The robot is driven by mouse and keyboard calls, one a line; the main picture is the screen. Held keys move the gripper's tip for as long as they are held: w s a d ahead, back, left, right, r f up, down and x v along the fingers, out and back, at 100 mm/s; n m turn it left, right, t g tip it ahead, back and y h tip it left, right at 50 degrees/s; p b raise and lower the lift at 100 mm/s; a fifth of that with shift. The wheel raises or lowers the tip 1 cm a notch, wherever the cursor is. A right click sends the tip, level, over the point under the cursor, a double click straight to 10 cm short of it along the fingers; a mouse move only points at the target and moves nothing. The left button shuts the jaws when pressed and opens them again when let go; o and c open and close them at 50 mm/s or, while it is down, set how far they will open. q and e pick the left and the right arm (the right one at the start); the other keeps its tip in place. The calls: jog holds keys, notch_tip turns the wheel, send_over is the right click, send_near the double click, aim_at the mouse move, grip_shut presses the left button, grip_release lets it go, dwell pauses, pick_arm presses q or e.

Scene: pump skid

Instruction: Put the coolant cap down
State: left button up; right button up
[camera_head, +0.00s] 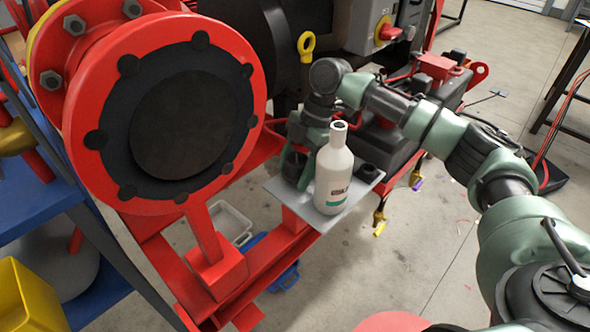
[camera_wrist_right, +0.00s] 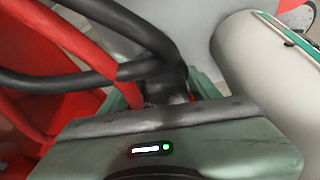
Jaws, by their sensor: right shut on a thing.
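My right gripper (camera_head: 297,163) reaches down over the left part of a small grey tray (camera_head: 328,220), behind and left of a white bottle. It is shut on a dark, rounded piece that I take to be the coolant cap (camera_head: 292,168), partly hidden by the finger. In the right wrist view the dark cap (camera_wrist_right: 178,88) shows between the green fingertips. I cannot tell whether it touches the tray. The white bottle (camera_head: 333,172) stands upright on the tray with its neck uncapped; it also shows in the wrist view (camera_wrist_right: 265,75). My left gripper is out of view.
A small black cylindrical piece (camera_head: 368,173) is at the tray's right side. A large red flange (camera_head: 185,110) stands to the left. Black and red hoses (camera_wrist_right: 75,75) run close to the gripper in the wrist view. The tray's front right corner is bare.

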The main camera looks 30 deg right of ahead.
jog(key=o, duration=1.5)
jog(key=shift+o, duration=0.2)
jog(key=shift+d+r, duration=0.15)
jog(key=shift+r, duration=0.35)
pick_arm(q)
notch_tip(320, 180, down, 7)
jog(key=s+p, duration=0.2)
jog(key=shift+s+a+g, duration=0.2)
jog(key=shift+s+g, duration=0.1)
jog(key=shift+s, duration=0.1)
pick_arm(e)
jog(key=v, duration=1.1)
jog(key=shift+r, duration=0.1)
